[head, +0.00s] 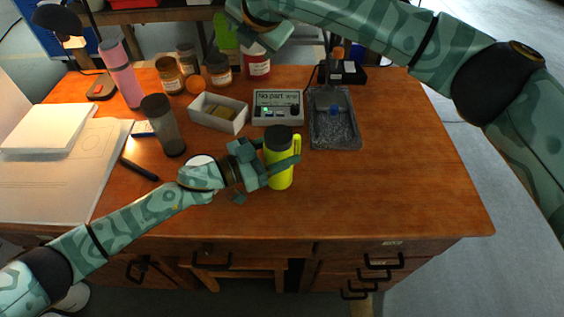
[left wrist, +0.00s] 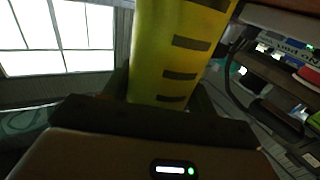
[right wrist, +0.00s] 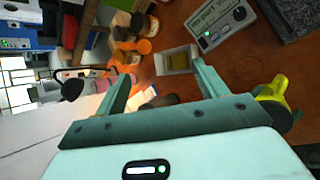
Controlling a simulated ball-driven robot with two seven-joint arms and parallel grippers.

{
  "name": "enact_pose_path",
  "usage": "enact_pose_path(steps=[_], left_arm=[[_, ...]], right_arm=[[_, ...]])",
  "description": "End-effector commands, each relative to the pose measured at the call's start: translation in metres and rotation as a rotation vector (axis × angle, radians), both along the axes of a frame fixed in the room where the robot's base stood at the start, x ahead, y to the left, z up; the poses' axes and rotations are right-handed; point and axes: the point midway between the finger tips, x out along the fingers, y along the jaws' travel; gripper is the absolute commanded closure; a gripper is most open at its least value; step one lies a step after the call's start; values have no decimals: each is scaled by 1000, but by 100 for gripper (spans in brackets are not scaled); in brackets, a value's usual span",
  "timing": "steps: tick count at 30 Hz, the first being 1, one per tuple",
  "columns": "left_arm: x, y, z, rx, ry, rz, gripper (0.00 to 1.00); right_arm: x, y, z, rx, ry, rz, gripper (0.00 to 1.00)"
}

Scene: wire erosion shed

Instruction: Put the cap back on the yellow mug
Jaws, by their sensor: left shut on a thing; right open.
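The yellow mug (head: 280,178) stands upright near the middle of the desk. A dark cap (head: 278,136) shows on its top; I cannot tell whether it is fully seated. My left gripper (head: 270,170) is shut on the mug's side, with a finger crossing its front. In the left wrist view the mug's yellow wall with dark marks (left wrist: 180,50) fills the space between the fingers. My right gripper (head: 258,32) is open and empty, high over the back of the desk. The mug also shows at the right edge of the right wrist view (right wrist: 272,88).
Behind the mug are a white open box (head: 217,113), a grey meter (head: 277,107) and a dark tray (head: 334,130) holding a small blue thing. A dark grey bottle (head: 163,130) and pink bottle (head: 120,75) stand left. Jars stand at the back. The desk's right side is clear.

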Motion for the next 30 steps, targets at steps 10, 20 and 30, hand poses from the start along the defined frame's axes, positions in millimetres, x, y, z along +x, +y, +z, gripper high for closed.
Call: enact_pose_path(steps=[10, 20, 30], left_arm=[[0, 0, 0, 1, 0, 0, 100], [0, 0, 0, 0, 0, 0, 100], [0, 0, 0, 0, 0, 0, 100]], right_arm=[[-104, -45, -54, -413, 547, 367, 28], [-123, -54, -55, -483, 628, 501, 28], [-123, -53, -64, -481, 629, 498, 28]])
